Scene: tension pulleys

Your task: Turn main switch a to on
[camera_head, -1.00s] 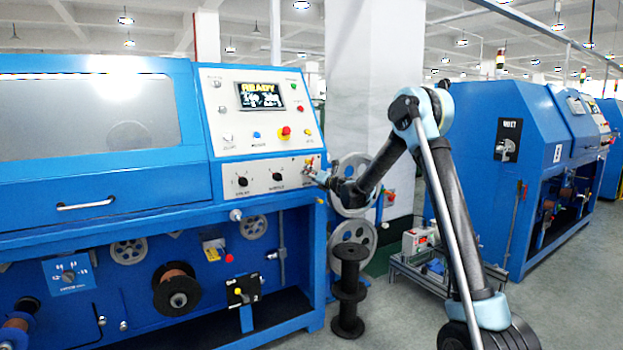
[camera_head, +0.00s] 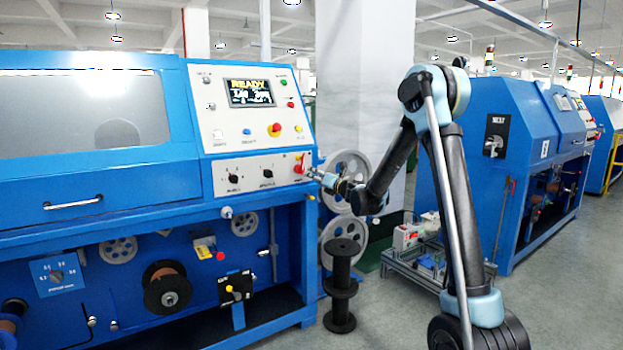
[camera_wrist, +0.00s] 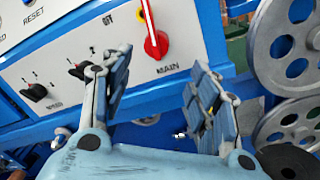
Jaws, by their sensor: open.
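The main switch (camera_wrist: 155,38) is a red rotary handle on the white lower panel, with "MAIN" printed below it in the wrist view. Its white stripe stands nearly upright, leaning slightly. In the head view the switch (camera_head: 299,164) shows as a small red spot at the panel's right end. My gripper (camera_wrist: 158,85) is open and empty, its two blue-grey fingers spread apart below the switch in the wrist view. In the head view my gripper (camera_head: 313,172) is just right of the switch, apart from it as far as I can see.
Two black selector knobs (camera_wrist: 36,91) (camera_wrist: 80,68) sit left of the switch on the same panel. Grey spoked pulleys (camera_wrist: 285,45) stand close on the right. A black spool (camera_head: 341,285) stands on the floor. The screen (camera_head: 250,93) reads "READY".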

